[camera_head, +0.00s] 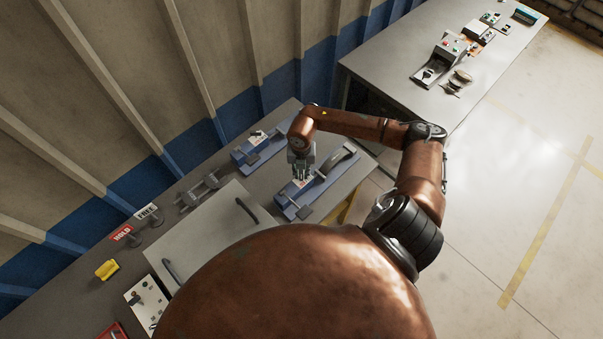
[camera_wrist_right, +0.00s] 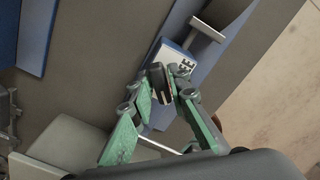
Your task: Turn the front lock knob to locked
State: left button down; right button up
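The front blue fixture (camera_head: 291,206) lies on the grey bench, with a white label and a dark handle bar. My right gripper (camera_head: 302,176) points down over its label end. In the right wrist view, the green fingers (camera_wrist_right: 160,92) stand on both sides of a small dark knob (camera_wrist_right: 159,78). The gap is narrow, and I cannot tell whether the fingers touch the knob. Beside it is a white label (camera_wrist_right: 182,66) with partly hidden letters that look like part of FREE. The knob is hidden behind the gripper in the head view. My left gripper is not in view.
A second blue fixture (camera_head: 243,157) lies behind, near the wall. A grey panel with handles (camera_head: 190,226), HOLD (camera_head: 121,233) and FREE (camera_head: 147,211) signs and a yellow block (camera_head: 107,270) are to the left. Another table (camera_head: 400,62) stands at upper right.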

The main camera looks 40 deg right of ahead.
aim_at(302, 173)
jog(key=shift+o, duration=1.4)
notch_tip(302, 173, up, 12)
jog(key=shift+s+f, duration=0.1)
jog(key=shift+s, duration=0.05)
